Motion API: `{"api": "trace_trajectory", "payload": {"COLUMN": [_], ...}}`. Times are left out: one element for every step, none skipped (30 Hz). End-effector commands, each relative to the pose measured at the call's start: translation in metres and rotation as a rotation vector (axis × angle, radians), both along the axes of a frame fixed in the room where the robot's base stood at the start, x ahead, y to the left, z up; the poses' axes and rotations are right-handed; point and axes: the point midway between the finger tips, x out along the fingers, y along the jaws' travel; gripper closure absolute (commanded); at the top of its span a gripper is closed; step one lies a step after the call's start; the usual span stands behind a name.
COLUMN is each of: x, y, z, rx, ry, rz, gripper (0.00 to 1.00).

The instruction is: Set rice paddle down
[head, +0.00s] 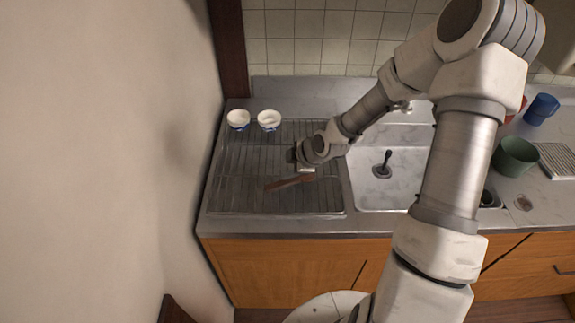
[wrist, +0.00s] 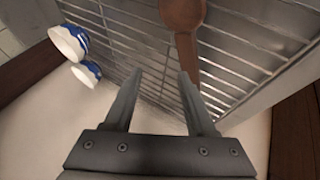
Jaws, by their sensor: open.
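The rice paddle (head: 288,182) is brown and lies on the metal draining rack (head: 235,190) left of the sink. In the wrist view, the paddle (wrist: 184,18) shows its wide end at the top, and its handle runs down to the right finger. My gripper (head: 303,166) is over the right part of the rack, at the paddle's right end. In the wrist view, my gripper (wrist: 161,74) is open, with nothing between its fingers. The right finger hides part of the handle; I cannot tell whether they touch.
Two white and blue bowls (head: 238,119) (head: 269,120) stand at the back of the rack. The sink (head: 385,190) is to the right. Beyond it are a green pot (head: 515,157) and a blue cup (head: 541,109). A wall (head: 130,130) bounds the left side.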

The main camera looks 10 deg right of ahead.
Motion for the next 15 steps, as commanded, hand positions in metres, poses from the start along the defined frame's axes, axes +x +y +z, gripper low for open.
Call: {"api": "trace_trajectory", "payload": {"x": [0.000,0.000,0.000,0.000,0.000,-0.002,-0.004,-0.006,-0.008,-0.011,-0.014,-0.017,-0.019,-0.022,-0.025], "y": [0.000,0.000,0.000,0.000,-0.001,-0.002,-0.004,-0.005,-0.007,-0.009,-0.010,-0.013,-0.014,-0.016,-0.018], "z": [0.000,0.001,0.003,0.005,0.006,0.008,0.011,0.015,0.020,0.024,0.028,0.033,0.038,0.041,0.046], "rx": [0.000,0.000,0.000,0.000,0.000,0.000,0.001,0.001,0.000,0.000,-0.001,-0.001,-0.001,0.000,-0.001], "ry": [0.000,0.000,0.000,0.000,0.000,0.000,-0.002,-0.002,-0.003,-0.001,-0.001,-0.002,-0.002,-0.001,-0.002], "rz": [0.000,0.000,0.000,-0.001,-0.001,-0.002,-0.002,-0.002,-0.004,-0.004,-0.002,-0.004,-0.004,-0.004,-0.004], "gripper": [0.44,0.44,0.44,0.44,0.44,0.44,0.44,0.44,0.44,0.44,0.44,0.44,0.44,0.44,0.44]}}
